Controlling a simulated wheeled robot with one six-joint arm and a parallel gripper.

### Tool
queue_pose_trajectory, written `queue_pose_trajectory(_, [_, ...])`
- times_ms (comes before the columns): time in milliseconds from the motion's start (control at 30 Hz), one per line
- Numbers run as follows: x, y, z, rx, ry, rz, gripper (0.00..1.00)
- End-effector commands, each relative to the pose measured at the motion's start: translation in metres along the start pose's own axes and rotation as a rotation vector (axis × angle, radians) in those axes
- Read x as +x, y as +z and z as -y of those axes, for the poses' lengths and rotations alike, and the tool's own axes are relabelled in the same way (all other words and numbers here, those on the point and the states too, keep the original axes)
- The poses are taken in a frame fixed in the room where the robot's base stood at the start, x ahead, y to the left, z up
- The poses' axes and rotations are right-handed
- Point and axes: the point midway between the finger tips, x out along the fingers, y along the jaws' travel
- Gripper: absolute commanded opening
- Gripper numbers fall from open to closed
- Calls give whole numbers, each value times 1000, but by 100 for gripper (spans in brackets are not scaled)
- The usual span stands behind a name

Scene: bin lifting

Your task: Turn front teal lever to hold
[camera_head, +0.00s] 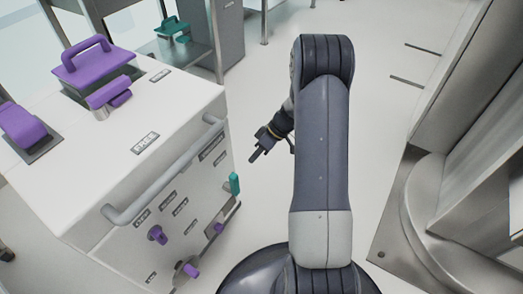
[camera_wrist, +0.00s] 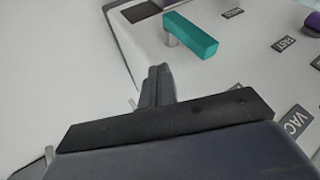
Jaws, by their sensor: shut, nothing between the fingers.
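The teal lever (camera_head: 234,184) is on the front panel of the white cabinet, near its right edge. In the wrist view the teal lever (camera_wrist: 193,36) is a bar on a short metal post, slanting down to the right. My gripper (camera_head: 254,157) is to the right of the cabinet, apart from the lever. In the wrist view my gripper (camera_wrist: 159,72) has its fingers together and empty, just below the lever's left end in the picture. A small label (camera_wrist: 233,13) sits beside the lever; I cannot read it.
The white cabinet (camera_head: 180,115) has a grey bar handle (camera_head: 165,172) across its front, above the lever. Purple knobs (camera_head: 157,235) and dark labels share the panel. Another teal handle (camera_head: 172,28) stands at the back. Clear floor lies beyond my gripper; steel equipment (camera_head: 450,220) stands at right.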

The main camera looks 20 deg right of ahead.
Motion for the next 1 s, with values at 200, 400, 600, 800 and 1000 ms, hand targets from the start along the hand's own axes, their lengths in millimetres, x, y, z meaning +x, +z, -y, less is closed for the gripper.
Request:
queue_pose_trajectory(200, [40, 0, 8, -2, -1, 1, 0])
queue_pose_trajectory(400, [50, 0, 29, -1, 0, 0, 0])
queue_pose_trajectory(600, [52, 0, 35, 0, 1, 0, 0])
queue_pose_trajectory(800, [52, 0, 35, 0, 1, 0, 0])
queue_pose_trajectory(1000, [52, -3, 33, -5, 9, 2, 0])
